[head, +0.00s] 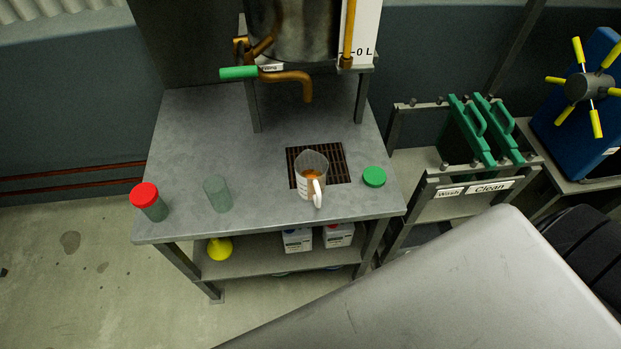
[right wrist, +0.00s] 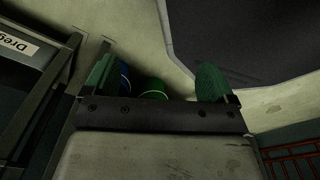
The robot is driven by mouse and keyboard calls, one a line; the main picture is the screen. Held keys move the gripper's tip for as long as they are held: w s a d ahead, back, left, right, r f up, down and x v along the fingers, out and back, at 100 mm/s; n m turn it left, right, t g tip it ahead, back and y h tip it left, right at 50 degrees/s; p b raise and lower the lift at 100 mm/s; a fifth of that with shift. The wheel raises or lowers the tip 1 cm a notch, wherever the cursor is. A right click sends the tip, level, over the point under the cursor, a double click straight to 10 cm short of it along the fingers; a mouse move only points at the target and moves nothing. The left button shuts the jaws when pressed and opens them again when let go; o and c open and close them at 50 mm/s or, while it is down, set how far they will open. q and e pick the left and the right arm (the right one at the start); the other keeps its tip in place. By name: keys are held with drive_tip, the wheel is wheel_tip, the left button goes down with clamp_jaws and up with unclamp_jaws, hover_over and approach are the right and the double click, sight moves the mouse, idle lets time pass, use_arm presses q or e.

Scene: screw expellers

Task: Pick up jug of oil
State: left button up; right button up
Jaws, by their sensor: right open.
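The jug of oil (head: 312,176) is a clear measuring jug with a white handle and some amber liquid inside. In the head view it stands upright on the grey metal table (head: 262,209), on or at the edge of a dark drain grate (head: 335,163). My right gripper (right wrist: 158,82) shows in the right wrist view with its two green-padded fingers apart. Nothing is held between them. The jug does not show in the right wrist view. My left gripper is in neither view.
A tank with a copper spout (head: 304,86) and green valve handle (head: 239,73) stands above the table's back. A red-lidded jar (head: 149,201), a clear glass (head: 217,195) and a green lid (head: 374,176) flank the jug. A rack with green plates (head: 471,133) stands right.

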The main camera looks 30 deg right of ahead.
drive_tip(key=shift+a, duration=0.1)
drive_tip(key=shift+c, duration=1)
drive_tip(key=w+a+t, duration=0.1)
drive_tip(key=w, duration=0.1)
drive_tip(key=w+r+b, duration=0.1)
drive_tip(key=w, duration=0.1)
drive_tip(key=w+a+t, duration=0.1)
drive_tip(key=w, duration=0.1)
drive_tip(key=shift+w+a+r+t+y, duration=0.1)
drive_tip(key=shift+a+r+t+y, duration=0.05)
drive_tip(key=shift+a+t+y, duration=0.2)
drive_tip(key=c, duration=0.7)
drive_tip(key=shift+o, duration=0.2)
drive_tip(key=m+t+h+b, duration=0.1)
drive_tip(key=m+t+b, duration=0.35)
drive_tip(key=t, duration=0.95)
approach(320, 204)
drive_tip(key=shift+n, duration=0.95)
drive_tip(key=shift+w+d+b, duration=0.1)
drive_tip(key=shift+w+b, duration=0.5)
drive_tip(key=shift+w, duration=4.7)
